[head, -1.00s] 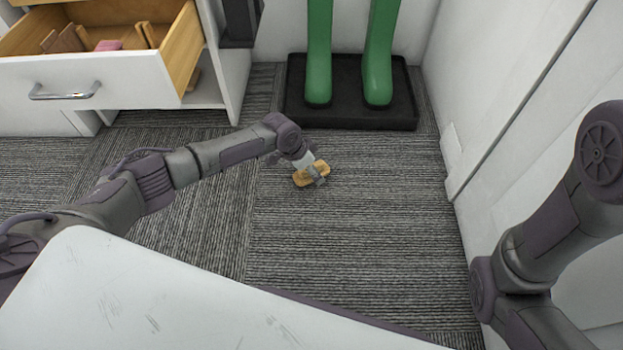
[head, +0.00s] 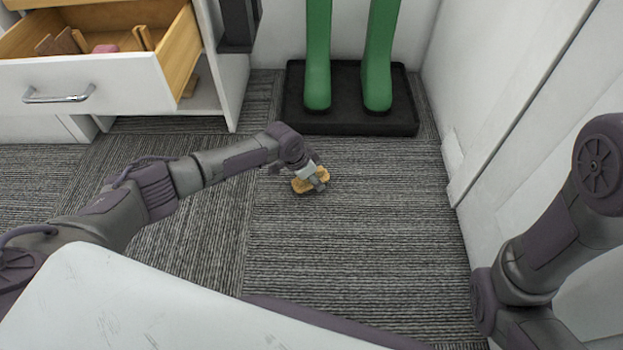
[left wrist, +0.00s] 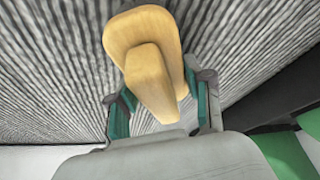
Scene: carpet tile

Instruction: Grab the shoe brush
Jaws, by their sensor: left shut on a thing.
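The shoe brush (head: 301,186) is a tan wooden piece on the carpet, in the middle of the head view. In the left wrist view the brush (left wrist: 140,32) shows a broad rounded body with a raised wooden handle between the fingers. My left gripper (head: 317,182) is over the brush and shut on it; it also shows in the left wrist view (left wrist: 160,105). The fingertips partly cover the brush, and its underside is hidden. My right arm is at the right edge of the head view; its gripper is out of the picture.
Green boots (head: 318,80) stand on a black tray (head: 350,125) behind the brush. An open drawer (head: 90,82) at upper left holds several wooden items and a pink one. A white wall or door (head: 500,90) bounds the right. Carpet around the brush is clear.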

